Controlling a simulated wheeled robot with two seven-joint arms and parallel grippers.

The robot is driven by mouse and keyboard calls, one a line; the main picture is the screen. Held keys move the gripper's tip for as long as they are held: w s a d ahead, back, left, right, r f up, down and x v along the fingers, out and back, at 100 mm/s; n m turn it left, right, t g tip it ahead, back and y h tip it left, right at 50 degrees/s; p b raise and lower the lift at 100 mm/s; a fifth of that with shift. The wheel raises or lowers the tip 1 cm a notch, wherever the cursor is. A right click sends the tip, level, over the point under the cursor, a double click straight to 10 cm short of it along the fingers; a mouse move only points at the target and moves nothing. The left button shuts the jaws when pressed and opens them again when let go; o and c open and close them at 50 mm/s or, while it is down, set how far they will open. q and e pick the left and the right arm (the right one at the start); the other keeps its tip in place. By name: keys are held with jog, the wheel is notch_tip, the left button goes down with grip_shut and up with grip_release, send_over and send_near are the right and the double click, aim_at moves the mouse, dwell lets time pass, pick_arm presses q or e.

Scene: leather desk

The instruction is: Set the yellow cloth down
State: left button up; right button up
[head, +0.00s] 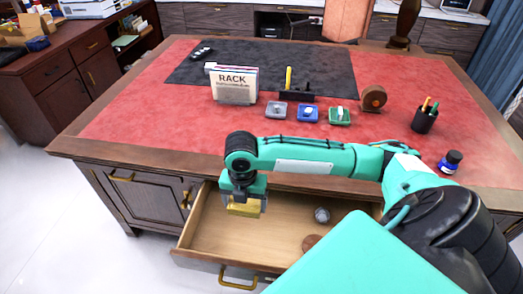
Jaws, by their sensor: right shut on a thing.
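The yellow cloth (244,209) is a small folded block in the head view, held over the left part of an open desk drawer (240,240). My right gripper (243,203) points down and is shut on the cloth. The cloth appears to be above the drawer floor, but I cannot tell exactly how far. My left gripper is not in the head view.
The drawer also holds a small grey round object (322,215) and a brown disc (311,241).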

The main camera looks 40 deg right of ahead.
aim_at(248, 241)
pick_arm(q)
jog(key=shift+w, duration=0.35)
pick_arm(e)
notch_tip(248, 241, down, 19)
jog(key=shift+f, duration=0.1)
jog(key=o, duration=0.9)
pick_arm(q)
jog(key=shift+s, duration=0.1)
pick_arm(e)
notch_tip(248, 241, up, 12)
jog(key=shift+r, duration=0.1)
jog(key=shift+s+a, duration=0.1)
